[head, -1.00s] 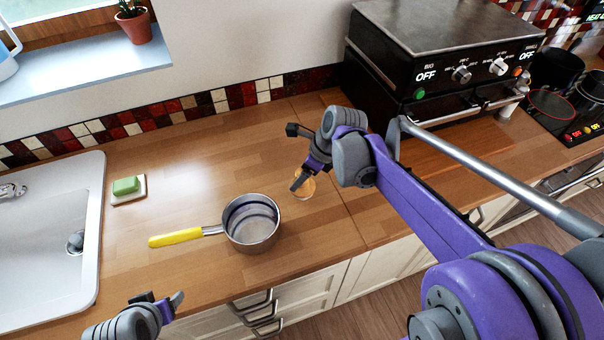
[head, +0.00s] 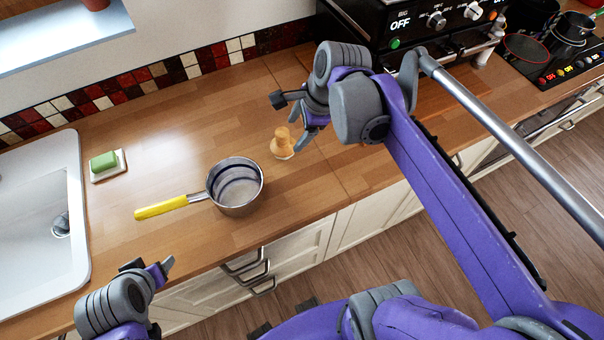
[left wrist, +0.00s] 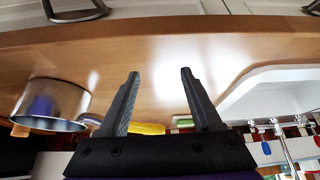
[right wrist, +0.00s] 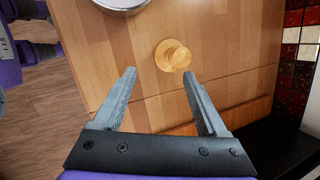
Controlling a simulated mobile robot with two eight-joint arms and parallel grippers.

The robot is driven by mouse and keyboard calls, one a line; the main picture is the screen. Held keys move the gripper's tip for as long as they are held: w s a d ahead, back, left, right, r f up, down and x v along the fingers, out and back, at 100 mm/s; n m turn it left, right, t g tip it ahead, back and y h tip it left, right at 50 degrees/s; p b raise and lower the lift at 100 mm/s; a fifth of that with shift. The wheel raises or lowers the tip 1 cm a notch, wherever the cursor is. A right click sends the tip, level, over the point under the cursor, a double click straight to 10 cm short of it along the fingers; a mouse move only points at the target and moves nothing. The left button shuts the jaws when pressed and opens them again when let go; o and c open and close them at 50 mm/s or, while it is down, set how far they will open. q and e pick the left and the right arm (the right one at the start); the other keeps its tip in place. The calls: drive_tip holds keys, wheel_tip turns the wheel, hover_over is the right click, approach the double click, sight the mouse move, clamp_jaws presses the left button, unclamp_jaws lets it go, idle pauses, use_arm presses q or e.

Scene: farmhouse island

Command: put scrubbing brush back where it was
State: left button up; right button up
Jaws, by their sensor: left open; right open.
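The scrubbing brush (head: 283,145), small, round and light wood with a knob on top, stands upright on the wooden counter, right of the saucepan. In the right wrist view the brush (right wrist: 172,55) lies ahead of the fingertips, clear of them. My right gripper (head: 302,122) is open and empty beside the brush, on its right and far side; it also shows in the right wrist view (right wrist: 160,78). My left gripper (head: 158,268) is open and empty near the counter's front edge, left of the saucepan; its fingers show apart in the left wrist view (left wrist: 160,75).
A steel saucepan (head: 236,187) with a yellow handle (head: 161,207) sits on the counter left of the brush. A green soap (head: 104,161) on a dish and a white sink (head: 38,215) are at the left. A black oven (head: 425,32) stands at the back right.

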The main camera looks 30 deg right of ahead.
drive_tip(key=s+a+f+n, duration=0.1)
drive_tip(key=s+f+n, duration=0.2)
drive_tip(key=n, duration=0.3)
drive_tip(key=s+a+f+n+t+h, duration=0.1)
drive_tip(key=s+f+n, duration=0.2)
drive_tip(key=n, duration=0.4)
drive_tip(key=s+a+f+n+h, duration=0.1)
drive_tip(key=s+a+f+n, duration=0.1)
drive_tip(key=n, duration=0.4)
drive_tip(key=shift+s+f+n+t, duration=0.3)
drive_tip(key=shift+s+f+t, duration=0.15)
drive_tip(key=shift+s, duration=0.35)
drive_tip(key=shift+s+f+n, duration=0.3)
drive_tip(key=shift+f+n, duration=0.15)
drive_tip(key=shift+n, duration=0.45)
